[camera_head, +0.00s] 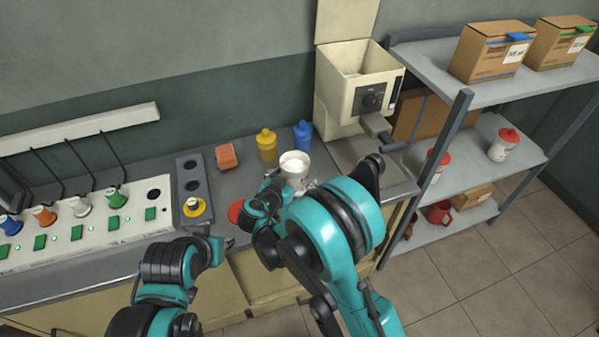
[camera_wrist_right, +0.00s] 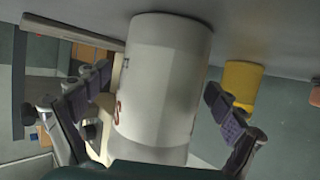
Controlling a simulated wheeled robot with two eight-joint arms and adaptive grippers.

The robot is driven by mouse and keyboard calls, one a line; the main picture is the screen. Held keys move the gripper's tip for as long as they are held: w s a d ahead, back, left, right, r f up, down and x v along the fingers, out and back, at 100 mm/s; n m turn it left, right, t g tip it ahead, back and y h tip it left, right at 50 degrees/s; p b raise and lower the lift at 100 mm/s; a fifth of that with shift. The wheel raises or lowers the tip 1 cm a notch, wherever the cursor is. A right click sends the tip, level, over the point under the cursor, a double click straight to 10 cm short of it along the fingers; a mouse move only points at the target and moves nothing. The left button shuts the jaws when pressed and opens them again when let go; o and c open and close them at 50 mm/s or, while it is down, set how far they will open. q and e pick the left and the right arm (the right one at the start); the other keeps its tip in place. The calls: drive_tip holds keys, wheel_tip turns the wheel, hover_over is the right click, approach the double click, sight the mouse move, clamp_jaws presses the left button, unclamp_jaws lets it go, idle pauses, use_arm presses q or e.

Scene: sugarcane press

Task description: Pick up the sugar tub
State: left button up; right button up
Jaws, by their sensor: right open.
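The sugar tub (camera_head: 294,164) is a white, open-topped tub with white contents, upright on the counter in the head view. In the right wrist view the white tub (camera_wrist_right: 165,80), with red lettering at its left edge, stands between the two fingers. My right gripper (camera_wrist_right: 158,85) is open around it, with a visible gap on both sides. In the head view my right arm partly hides the tub's lower part and the gripper. My left gripper (camera_head: 222,242) is at the counter's front edge, left of the tub; its fingers are not clear.
A red lid (camera_head: 236,211) lies left of the tub. A yellow bottle (camera_head: 266,145) and a blue bottle (camera_head: 302,136) stand behind it, an orange block (camera_head: 227,156) farther left. The cream press (camera_head: 345,95) is at right, then a shelf (camera_head: 470,225) with boxes and red-lidded tubs.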

sight(301, 162)
drive_tip(key=shift+s+a+r, duration=0.1)
drive_tip(key=shift+s, duration=0.05)
drive_tip(key=c, duration=1.7)
drive_tip(key=shift+r, duration=0.15)
drive_tip(key=shift+r+p, duration=1.05)
drive_tip(key=shift+r, duration=0.75)
drive_tip(key=shift+d+r, duration=0.25)
drive_tip(key=shift+r, duration=0.05)
drive_tip(key=shift+w+d+r+p, duration=0.2)
drive_tip(key=shift+d+r+p, duration=0.65)
drive_tip(key=shift+d, duration=1)
drive_tip(key=shift+w+d+r+p, duration=0.2)
drive_tip(key=shift+d+r+p, duration=0.3)
drive_tip(key=shift+d+r, duration=1.05)
drive_tip(key=shift+w+d+r+p, duration=0.2)
drive_tip(key=shift+d+r+p, duration=0.55)
drive_tip(key=shift+d, duration=1.35)
